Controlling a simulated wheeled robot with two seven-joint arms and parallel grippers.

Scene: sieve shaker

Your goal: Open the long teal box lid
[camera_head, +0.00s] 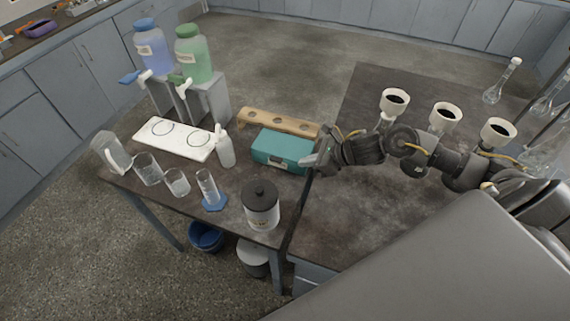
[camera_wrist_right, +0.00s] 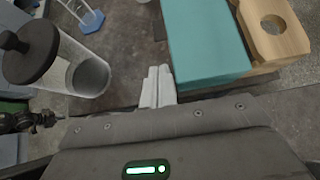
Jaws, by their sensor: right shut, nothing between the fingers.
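The long teal box (camera_head: 281,150) sits on the dark table, in front of a wooden rack, with its lid shut and a latch on its front face. In the right wrist view the teal box (camera_wrist_right: 205,40) fills the upper middle. My right gripper (camera_head: 308,161) is at the right end of the box, close to its front corner. Its fingertips (camera_wrist_right: 159,72) are together with nothing between them, beside the box; whether they touch it I cannot tell. My left gripper is not in view.
A black-lidded jar (camera_head: 261,208) stands in front of the box. A wash bottle (camera_head: 225,147) is to its left. The wooden rack (camera_head: 280,123) with holes is right behind it. Several beakers stand at the left; white funnels (camera_head: 445,116) stand at the right.

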